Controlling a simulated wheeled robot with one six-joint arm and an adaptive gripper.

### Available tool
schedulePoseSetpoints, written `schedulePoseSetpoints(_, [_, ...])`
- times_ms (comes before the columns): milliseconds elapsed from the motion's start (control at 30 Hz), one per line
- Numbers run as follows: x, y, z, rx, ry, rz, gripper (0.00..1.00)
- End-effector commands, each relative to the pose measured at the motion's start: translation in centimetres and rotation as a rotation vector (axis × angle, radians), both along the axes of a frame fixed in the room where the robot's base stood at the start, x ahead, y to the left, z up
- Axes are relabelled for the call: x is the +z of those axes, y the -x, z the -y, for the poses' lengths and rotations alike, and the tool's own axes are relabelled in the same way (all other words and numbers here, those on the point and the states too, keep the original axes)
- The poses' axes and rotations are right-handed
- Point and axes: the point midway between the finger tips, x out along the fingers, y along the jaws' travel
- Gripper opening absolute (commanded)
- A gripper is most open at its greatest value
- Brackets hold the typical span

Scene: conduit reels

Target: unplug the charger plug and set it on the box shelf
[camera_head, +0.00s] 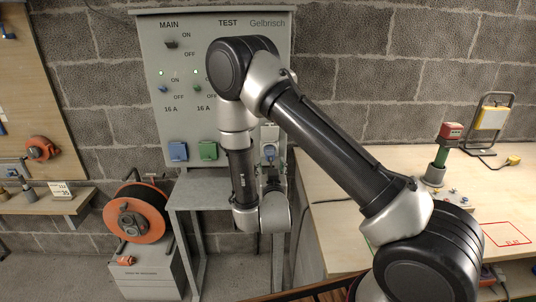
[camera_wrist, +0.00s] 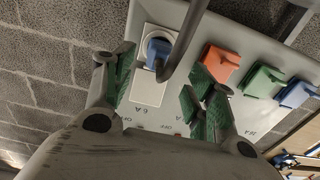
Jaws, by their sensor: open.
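The blue charger plug (camera_wrist: 157,50) sits in a white socket plate (camera_wrist: 149,93) on the grey panel in the wrist view, with a thick grey cable (camera_wrist: 186,42) leaving it. My gripper (camera_wrist: 163,64) is open, its green-padded fingers on either side of the plug and cable. I see no contact with the plug. In the head view the plug (camera_head: 269,152) shows small at the panel's lower right, with my gripper (camera_head: 270,171) just below it. A grey shelf (camera_head: 203,184) under the panel is bare where visible; I cannot tell whether it is the box shelf.
Blue (camera_head: 177,151) and green (camera_head: 208,150) covered sockets are left of my arm; an orange cover (camera_wrist: 222,64) shows in the wrist view. An orange cable reel (camera_head: 134,218) stands at left. The wooden bench (camera_head: 330,183) at right holds a red-topped green post (camera_head: 446,145) and lamp (camera_head: 491,118).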

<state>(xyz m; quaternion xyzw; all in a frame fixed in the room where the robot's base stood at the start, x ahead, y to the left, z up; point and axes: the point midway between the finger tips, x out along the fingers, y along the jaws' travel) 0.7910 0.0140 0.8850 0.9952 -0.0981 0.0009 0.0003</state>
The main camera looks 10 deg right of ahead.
Motion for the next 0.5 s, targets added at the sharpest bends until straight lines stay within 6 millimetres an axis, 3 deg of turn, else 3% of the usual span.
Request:
schedulePoseSetpoints(267, [0.0, -0.7, 0.2, -0.002, -0.001, -0.001, 0.56])
schedulePoseSetpoints(500, [0.0, -3.8, 0.8, -0.003, -0.002, 0.000, 0.56])
